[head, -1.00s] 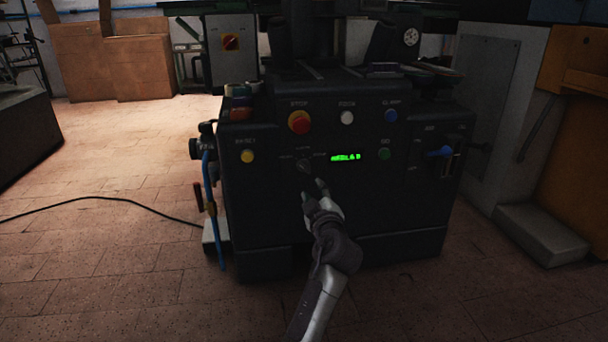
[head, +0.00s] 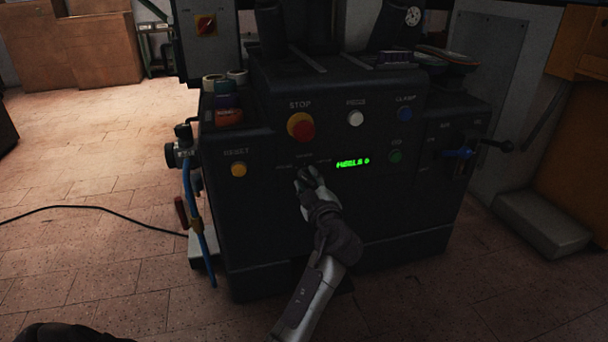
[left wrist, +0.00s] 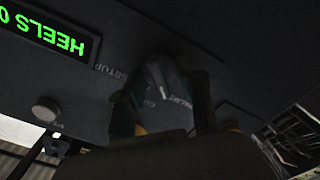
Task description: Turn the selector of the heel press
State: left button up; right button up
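The heel press (head: 260,225) is a dark cabinet with a control panel facing me. Its selector shows in the left wrist view as a dark knob (left wrist: 163,72) with a white mark, surrounded by small labels, one reading SETUP. My left gripper (head: 308,178) is at the selector and hides most of it in the head view. In the left wrist view the gripper's fingers (left wrist: 164,108) are spread, one on each side of the knob. I cannot tell whether they touch it. My right gripper is not in view.
A red STOP button (head: 301,126) sits above the selector and a yellow RESET button (head: 238,169) to its left. A green display (head: 353,163) is to its right, with white (head: 355,118), blue (head: 405,114) and green (head: 395,156) buttons. A blue hose (head: 193,225) hangs at left.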

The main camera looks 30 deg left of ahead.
pick_arm(q)
grip_shut()
